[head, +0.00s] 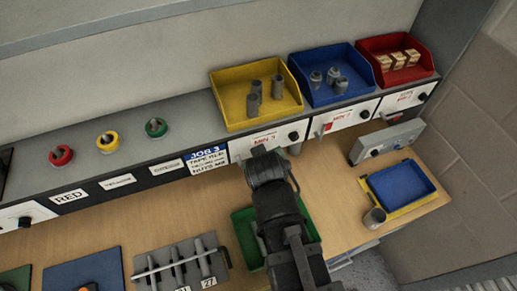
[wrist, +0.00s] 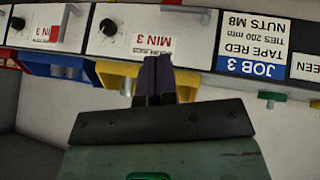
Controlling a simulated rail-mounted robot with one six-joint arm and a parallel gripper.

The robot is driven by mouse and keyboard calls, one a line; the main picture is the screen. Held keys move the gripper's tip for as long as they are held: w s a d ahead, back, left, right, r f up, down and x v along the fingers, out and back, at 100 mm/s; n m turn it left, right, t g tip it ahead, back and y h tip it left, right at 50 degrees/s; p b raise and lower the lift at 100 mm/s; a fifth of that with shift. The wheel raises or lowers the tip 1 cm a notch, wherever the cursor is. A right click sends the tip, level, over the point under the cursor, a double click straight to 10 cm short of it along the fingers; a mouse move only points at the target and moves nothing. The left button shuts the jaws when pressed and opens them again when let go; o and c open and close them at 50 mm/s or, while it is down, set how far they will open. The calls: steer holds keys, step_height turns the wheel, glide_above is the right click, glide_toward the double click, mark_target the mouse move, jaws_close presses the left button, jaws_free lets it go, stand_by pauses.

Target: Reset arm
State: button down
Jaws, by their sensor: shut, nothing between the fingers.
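My gripper (head: 262,160) is shut and empty. In the head view it is at the end of my dark arm, raised over the workbench in front of the shelf. Its tip overlaps the lower edge of the white drawer front labelled MIN 3 (head: 264,139); I cannot tell whether they touch. In the wrist view the dark fingers (wrist: 155,76) are together, with the upside-down MIN 3 label (wrist: 150,43) just beyond them. My arm hides part of a green tray (head: 243,240) on the bench.
Yellow (head: 229,118), blue (head: 318,95) and red (head: 372,75) bins stand on the shelf. Tape rolls sit to their left. On the bench are a tool rack (head: 165,268), a blue tray (head: 402,187), a grey cup (head: 374,219) and a grey box (head: 386,140).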

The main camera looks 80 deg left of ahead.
steer(key=shift+w+d+r, duration=0.1)
steer(key=shift+d+r, duration=0.2)
steer(key=shift+r, duration=0.1)
steer(key=w+d+f+m+h+b, duration=0.2)
steer(key=w+d+f+m+b, duration=0.15)
steer(key=w+d, duration=0.5)
steer(key=w+d+f+m+h+b, duration=0.2)
steer(key=w+d+f+m+b, duration=0.25)
steer(key=w, duration=0.65)
steer(key=w+d+f+m+h+b, duration=0.25)
steer(key=w+d+f, duration=0.25)
steer(key=w+d, duration=0.35)
steer(key=w+d+f+m+b, duration=0.3)
steer(key=w+d+m, duration=0.15)
steer(key=d, duration=0.65)
steer(key=w+d+f+m+g+b, duration=0.1)
steer(key=w+d+f+m+b, duration=0.3)
steer(key=d, duration=0.8)
steer(key=w+d+f+m+b, duration=0.15)
steer(key=w+d, duration=0.35)
steer(key=d, duration=0.6)
step_height(320, 180, down, 33)
steer(key=b, duration=3.2)
steer(key=shift+w+f+m+h, duration=0.15)
steer(key=shift+w+m+h, duration=0.05)
steer(key=shift+m+h, duration=0.15)
